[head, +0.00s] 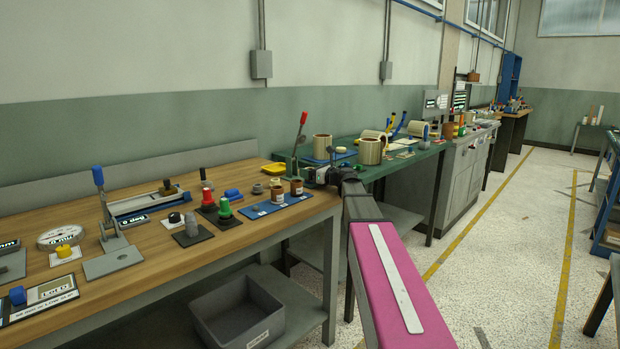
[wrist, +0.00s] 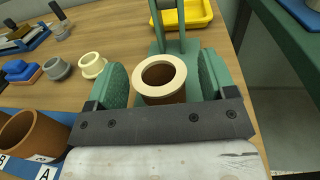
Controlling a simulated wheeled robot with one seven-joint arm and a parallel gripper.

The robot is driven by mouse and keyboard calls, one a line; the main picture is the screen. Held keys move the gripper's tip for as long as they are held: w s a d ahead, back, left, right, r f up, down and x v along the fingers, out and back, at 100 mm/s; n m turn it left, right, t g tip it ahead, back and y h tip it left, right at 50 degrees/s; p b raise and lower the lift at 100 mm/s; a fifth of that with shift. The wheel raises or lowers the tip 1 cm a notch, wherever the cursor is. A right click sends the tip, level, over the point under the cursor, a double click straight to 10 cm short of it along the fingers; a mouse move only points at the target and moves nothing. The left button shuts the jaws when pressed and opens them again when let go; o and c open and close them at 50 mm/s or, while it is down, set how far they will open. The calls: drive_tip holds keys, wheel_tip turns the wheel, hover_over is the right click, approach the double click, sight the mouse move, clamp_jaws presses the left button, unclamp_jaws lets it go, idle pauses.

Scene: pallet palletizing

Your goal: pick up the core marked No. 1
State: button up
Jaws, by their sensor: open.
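In the wrist view, a brown core (wrist: 160,80) with a cream rim stands between the two round green pads of my gripper (wrist: 168,88). Gaps show on both sides of it, and its lower part is hidden behind the gripper's dark bar. A second brown core (wrist: 30,132) stands at the left on a blue board (wrist: 72,128) with letters A and B. In the head view, two brown cores (head: 277,195) (head: 297,187) stand on the blue board (head: 258,211), close left of my gripper (head: 318,176). No number is readable on any core.
A green stand (wrist: 173,45) rises just behind the core, with a yellow tray (wrist: 182,14) beyond. Cream (wrist: 93,64) and grey (wrist: 57,68) rings stand left of my gripper. The wooden bench (head: 180,255) ends on the right beside a green bench.

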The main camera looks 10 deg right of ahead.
drive_tip(key=shift+w+a, duration=0.2)
drive_tip(key=shift+w, duration=0.05)
drive_tip(key=c, duration=1.1)
drive_tip(key=shift+o, duration=0.2)
drive_tip(key=shift+r, duration=0.15)
